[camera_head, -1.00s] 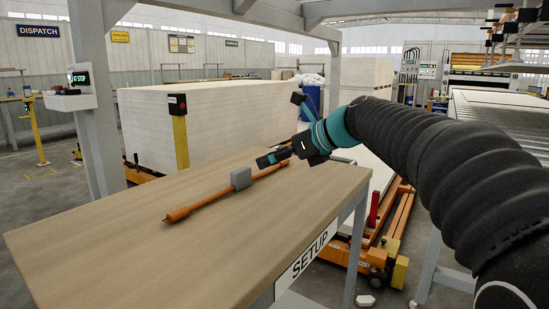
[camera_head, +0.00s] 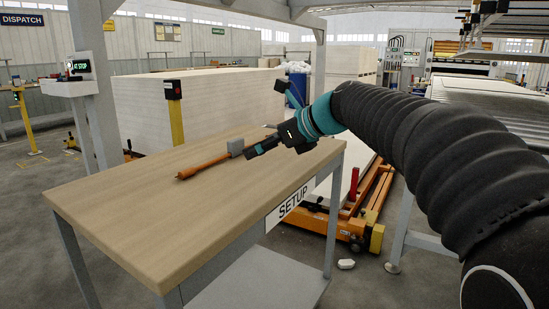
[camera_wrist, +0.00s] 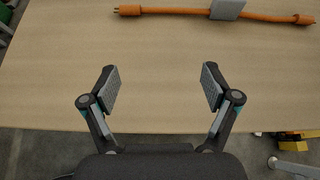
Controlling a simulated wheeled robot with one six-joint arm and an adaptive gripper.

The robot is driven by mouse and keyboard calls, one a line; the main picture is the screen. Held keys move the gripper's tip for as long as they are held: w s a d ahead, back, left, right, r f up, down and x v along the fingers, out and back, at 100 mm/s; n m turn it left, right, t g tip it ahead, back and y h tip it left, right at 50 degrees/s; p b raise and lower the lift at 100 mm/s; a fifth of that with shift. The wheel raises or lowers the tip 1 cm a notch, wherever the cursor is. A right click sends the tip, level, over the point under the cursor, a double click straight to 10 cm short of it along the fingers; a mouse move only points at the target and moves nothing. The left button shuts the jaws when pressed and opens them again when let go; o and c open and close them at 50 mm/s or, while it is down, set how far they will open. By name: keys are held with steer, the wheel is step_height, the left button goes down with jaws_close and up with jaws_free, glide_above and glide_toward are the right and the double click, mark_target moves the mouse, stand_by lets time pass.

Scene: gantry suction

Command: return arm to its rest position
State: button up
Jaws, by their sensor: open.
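My gripper (camera_wrist: 158,88) is open in the wrist view, with its two fingers wide apart and nothing between them.
An orange pallet truck (camera_head: 335,226) stands on the floor right of the table. A post with a stop display (camera_head: 78,68) rises behind the table's left side. Large pale board stacks (camera_head: 215,95) stand behind. A roller conveyor (camera_head: 490,105) is at right.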

steer(key=s+d+f+n+h, duration=0.3)
steer(key=s+d+f+n, duration=0.3)
steer(key=s, duration=0.4)
steer(key=s+d+f+n+h, duration=0.3)
steer(key=s+d+f+n, duration=0.3)
steer(key=s+f+n, duration=0.2)
steer(key=s+d+f+n+h+p, duration=0.1)
steer(key=s+d+f+n+h, duration=0.3)
steer(key=s+n, duration=0.5)
steer(key=s+d+f, duration=0.2)
steer(key=s+f, duration=0.1)
steer(key=shift+f+g, duration=0.4)
